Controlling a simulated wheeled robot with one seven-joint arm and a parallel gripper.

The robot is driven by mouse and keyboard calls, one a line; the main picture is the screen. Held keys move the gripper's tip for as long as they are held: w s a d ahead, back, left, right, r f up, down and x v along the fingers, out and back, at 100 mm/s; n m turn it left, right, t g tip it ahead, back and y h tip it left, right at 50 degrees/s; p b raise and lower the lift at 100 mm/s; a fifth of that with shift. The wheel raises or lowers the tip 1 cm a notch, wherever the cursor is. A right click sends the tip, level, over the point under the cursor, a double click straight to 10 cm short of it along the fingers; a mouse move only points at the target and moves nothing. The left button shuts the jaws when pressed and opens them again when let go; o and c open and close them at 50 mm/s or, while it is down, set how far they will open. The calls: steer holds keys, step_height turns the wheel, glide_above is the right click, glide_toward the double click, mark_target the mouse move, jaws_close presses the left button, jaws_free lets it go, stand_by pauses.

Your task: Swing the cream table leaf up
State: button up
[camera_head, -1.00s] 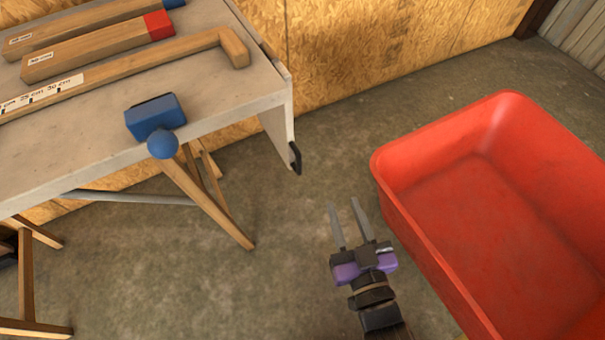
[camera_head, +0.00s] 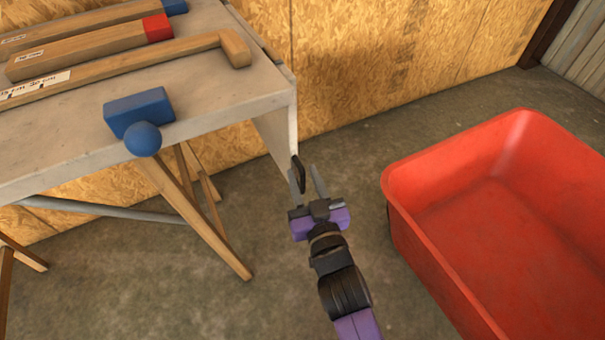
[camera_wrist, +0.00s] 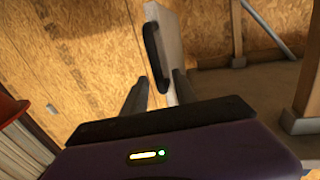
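The cream table leaf (camera_head: 275,128) hangs down at the right end of the table (camera_head: 222,88). A black handle (camera_head: 299,173) sits at its lower edge. In the wrist view the leaf (camera_wrist: 172,38) is seen nearly edge-on, with the black handle (camera_wrist: 154,55) on its face. My gripper (camera_head: 307,178) is open, its two fingers pointing at the handle. In the wrist view the handle's near end lies between the fingertips (camera_wrist: 158,85). I cannot tell whether either finger touches it.
A red tub (camera_head: 440,240) stands on the floor to the right. Wooden trestle legs (camera_head: 195,215) stand below the table.

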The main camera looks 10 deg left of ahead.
steer(key=shift+w+a, duration=0.25)
steer(key=shift+w, duration=0.3)
jaws_close()
steer(key=shift+r, duration=0.25)
stand_by(0.9)
